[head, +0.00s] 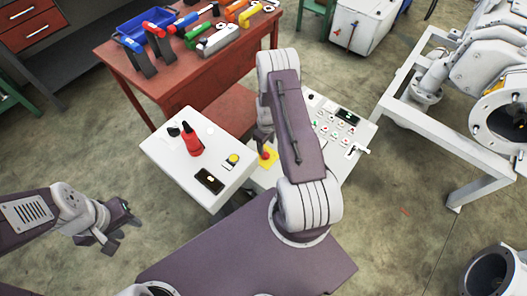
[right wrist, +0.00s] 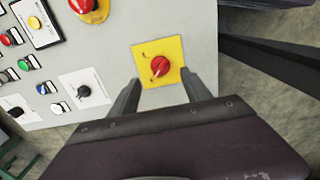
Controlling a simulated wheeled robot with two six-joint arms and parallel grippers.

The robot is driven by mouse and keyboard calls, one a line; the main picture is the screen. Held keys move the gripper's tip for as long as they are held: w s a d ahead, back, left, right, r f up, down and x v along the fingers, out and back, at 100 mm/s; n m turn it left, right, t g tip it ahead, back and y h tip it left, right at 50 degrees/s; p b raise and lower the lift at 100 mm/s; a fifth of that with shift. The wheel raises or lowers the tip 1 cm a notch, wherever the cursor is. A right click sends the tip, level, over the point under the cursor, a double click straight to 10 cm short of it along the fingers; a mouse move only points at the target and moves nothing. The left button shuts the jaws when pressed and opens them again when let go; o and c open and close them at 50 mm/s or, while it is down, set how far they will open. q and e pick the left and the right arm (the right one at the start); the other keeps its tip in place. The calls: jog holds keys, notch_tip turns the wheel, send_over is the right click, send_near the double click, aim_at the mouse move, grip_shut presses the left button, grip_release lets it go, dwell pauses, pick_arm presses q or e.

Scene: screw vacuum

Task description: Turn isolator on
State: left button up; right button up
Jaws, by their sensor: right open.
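The isolator (right wrist: 159,66) is a red rotary knob on a square yellow plate, near the edge of a pale control panel (right wrist: 125,30) in the right wrist view. My right gripper (right wrist: 162,90) is open and empty, its fingertips on either side just short of the knob. In the head view my right gripper (head: 263,136) hangs over the panel (head: 330,150), partly hidden by my arm. A red and yellow control (head: 267,157) shows just below it; I cannot tell if this is the isolator. My left gripper (head: 119,230) looks open and empty over the floor.
A red mushroom button (right wrist: 85,4) on yellow and several coloured buttons and switches share the panel. A white box (head: 190,180) with a red-handled part (head: 192,141) stands left of it. A red workbench (head: 150,95) with tools and a white frame (head: 420,120) stand around.

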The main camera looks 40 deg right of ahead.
aim_at(266, 154)
notch_tip(266, 154, down, 7)
jog(key=shift+f+b, duration=0.15)
jog(key=shift+b, duration=0.5)
jog(key=shift+w, duration=0.1)
